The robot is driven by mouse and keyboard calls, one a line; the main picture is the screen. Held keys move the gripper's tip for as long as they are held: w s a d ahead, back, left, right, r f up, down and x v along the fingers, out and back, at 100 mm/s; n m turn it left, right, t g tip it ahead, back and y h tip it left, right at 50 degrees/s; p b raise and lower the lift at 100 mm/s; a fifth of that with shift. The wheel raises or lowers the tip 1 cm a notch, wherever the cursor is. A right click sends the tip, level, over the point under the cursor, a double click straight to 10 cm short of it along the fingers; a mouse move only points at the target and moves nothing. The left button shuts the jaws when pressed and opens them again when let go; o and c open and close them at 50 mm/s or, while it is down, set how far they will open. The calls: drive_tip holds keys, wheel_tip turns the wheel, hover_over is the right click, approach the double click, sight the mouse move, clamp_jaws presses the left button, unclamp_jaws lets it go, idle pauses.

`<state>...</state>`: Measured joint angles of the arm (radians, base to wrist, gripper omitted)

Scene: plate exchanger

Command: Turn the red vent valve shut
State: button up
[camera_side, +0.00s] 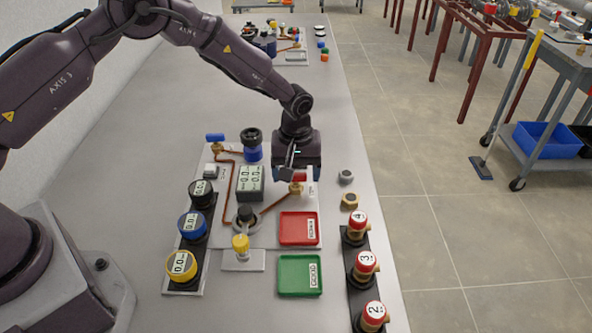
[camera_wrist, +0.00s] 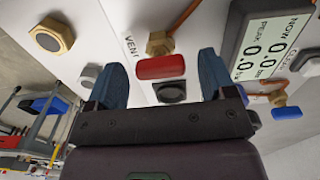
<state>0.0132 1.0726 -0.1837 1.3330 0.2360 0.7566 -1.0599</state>
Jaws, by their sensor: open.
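The red vent valve handle (camera_wrist: 161,66) is a flat red bar beside a brass fitting (camera_wrist: 160,42), with a "VENT" label to its left in the wrist view. It lies crosswise between the two blue fingertips of my gripper (camera_wrist: 161,72). My gripper is open, with a gap on each side of the handle and no visible contact. In the side view my gripper (camera_side: 297,168) is low over the right part of the panel, at the valve. Only a bit of the red handle (camera_side: 308,174) shows there; my gripper hides some of it.
A digital gauge (camera_side: 250,183) stands left of the valve. A blue-handled valve (camera_side: 215,138) is at the panel's upper left. Red (camera_side: 299,229) and green (camera_side: 300,275) trays lie in front. A grey knob (camera_side: 346,177) and a brass nut (camera_side: 350,201) sit to the right.

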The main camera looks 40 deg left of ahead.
drive_tip(key=c, duration=0.9)
drive_tip(key=shift+c, duration=0.2)
drive_tip(key=shift+m, duration=0.4)
drive_tip(key=m, duration=0.8)
drive_tip(key=shift+m, duration=0.3)
drive_tip(key=m, duration=0.4)
drive_tip(key=shift+m, duration=2.2)
drive_tip(key=shift+r, duration=0.1)
